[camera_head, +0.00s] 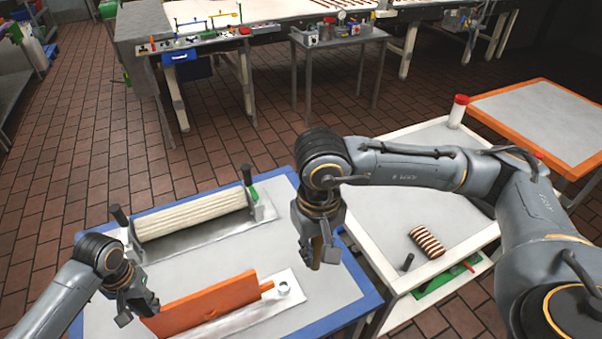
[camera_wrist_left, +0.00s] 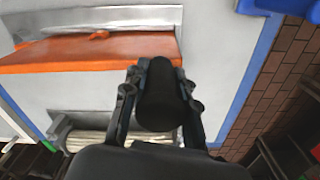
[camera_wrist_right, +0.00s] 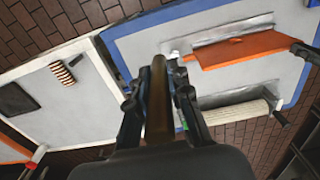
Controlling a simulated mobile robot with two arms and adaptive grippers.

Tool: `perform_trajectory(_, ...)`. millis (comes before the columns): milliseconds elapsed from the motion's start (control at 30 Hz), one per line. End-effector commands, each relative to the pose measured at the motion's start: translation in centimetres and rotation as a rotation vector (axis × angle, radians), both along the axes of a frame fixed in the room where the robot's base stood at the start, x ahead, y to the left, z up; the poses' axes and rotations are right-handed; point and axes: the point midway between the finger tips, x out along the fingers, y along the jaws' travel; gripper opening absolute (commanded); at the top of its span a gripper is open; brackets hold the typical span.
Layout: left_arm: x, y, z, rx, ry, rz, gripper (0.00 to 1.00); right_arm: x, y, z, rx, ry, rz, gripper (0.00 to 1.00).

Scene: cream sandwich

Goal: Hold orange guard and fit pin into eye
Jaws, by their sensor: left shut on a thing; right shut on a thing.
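The orange guard (camera_head: 208,306) lies along a metal plate (camera_head: 245,318) on the blue-edged table. A pale round eye (camera_head: 284,288) is at the plate's right end, beside the guard's narrow orange tip. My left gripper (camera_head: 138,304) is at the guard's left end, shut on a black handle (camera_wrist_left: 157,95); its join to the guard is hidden. My right gripper (camera_head: 318,252) is shut on a brownish pin (camera_wrist_right: 158,100) that points down. The pin is above the table, right of and apart from the eye. The guard also shows in the right wrist view (camera_wrist_right: 240,50).
A ribbed cream roller (camera_head: 195,215) with black handles lies at the back of the blue-edged table (camera_head: 345,300). A white side table (camera_head: 375,215) at the right holds a striped roll (camera_head: 427,242) and a dark peg (camera_head: 407,262). Table surface right of the eye is clear.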

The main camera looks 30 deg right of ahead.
Motion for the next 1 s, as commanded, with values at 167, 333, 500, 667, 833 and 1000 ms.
perform_trajectory(167, -0.1, 0.0, -0.1, 0.001, 0.002, 0.000, 0.00, 0.7, 0.3, -0.5, 0.001, 0.000, -0.012, 0.00)
perform_trajectory(333, -0.1, 0.0, 0.0, 0.001, 0.002, -0.001, 0.00, 4.4, 1.5, -3.4, 0.000, 0.004, -0.076, 0.00)
perform_trajectory(500, 0.0, 0.0, 0.0, 0.000, 0.001, -0.001, 0.00, 9.0, 2.4, -8.5, -0.001, 0.005, -0.165, 0.00)
perform_trajectory(667, 0.0, 0.0, 0.0, 0.000, 0.000, -0.001, 0.00, 12.1, 2.4, -13.1, -0.001, 0.002, -0.224, 0.00)
perform_trajectory(833, 0.0, 0.0, 0.0, 0.001, 0.000, -0.001, 0.00, 13.7, 2.2, -16.4, 0.000, 0.000, -0.255, 0.00)
perform_trajectory(1000, 0.0, 0.0, 0.0, 0.001, -0.001, 0.000, 0.00, 14.0, 2.0, -19.0, -0.001, 0.002, -0.264, 0.00)
